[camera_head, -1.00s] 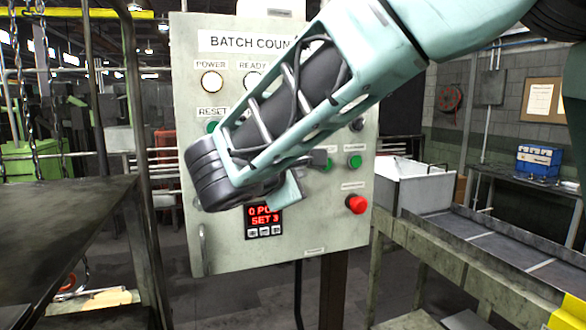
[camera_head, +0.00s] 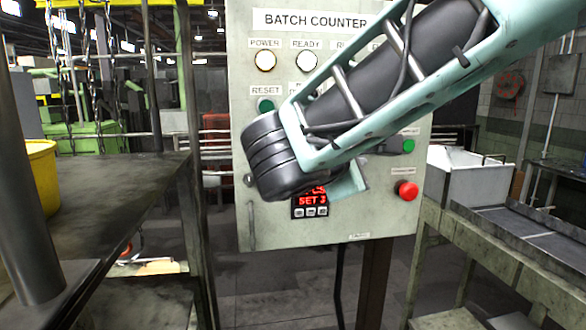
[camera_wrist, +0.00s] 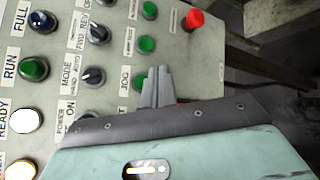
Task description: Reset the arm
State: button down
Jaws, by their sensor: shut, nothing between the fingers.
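My gripper (camera_wrist: 158,76) is shut and empty in the wrist view, in front of the control panel. The panel (camera_head: 300,226) is headed "BATCH COUNTER" in the head view, where my arm crosses in front of it and hides its middle. In the wrist view the closed fingers overlap the panel beside the green JOG button (camera_wrist: 138,82). I cannot tell whether they touch it. A red button (camera_head: 405,191) is at the panel's lower right; it also shows in the wrist view (camera_wrist: 194,19). The red display (camera_head: 312,202) reads "SET 3", its upper line partly hidden.
The POWER lamp (camera_head: 264,60) and READY lamp (camera_head: 306,61) are lit. A dark table (camera_head: 110,200) with a yellow container (camera_head: 38,178) is at left. A conveyor (camera_head: 510,228) and white bin (camera_head: 462,180) stand at right. Floor shows below the panel.

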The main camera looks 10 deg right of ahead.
jog(key=s+d+f+m+g+y+b, duration=0.1)
jog(key=s+f+g+y, duration=0.15)
jog(key=s+f, duration=0.4)
jog(key=s+f+m+g+y+b, duration=0.1)
jog(key=s+f+g+b, duration=0.2)
jog(key=f, duration=0.6)
jog(key=s+a+f+m+g+y+b, duration=0.1)
jog(key=s+a+f+m+g+y, duration=0.1)
jog(key=s+f, duration=0.4)
jog(key=s+a+f+m+g+y, duration=0.3)
jog(key=s+a+f+y, duration=0.1)
jog(key=s, duration=0.5)
jog(key=shift+s+f+m+y+b, duration=0.15)
jog(key=shift+f+m+y+b, duration=0.25)
jog(key=shift+f+y, duration=0.5)
jog(key=shift+g, duration=0.25)
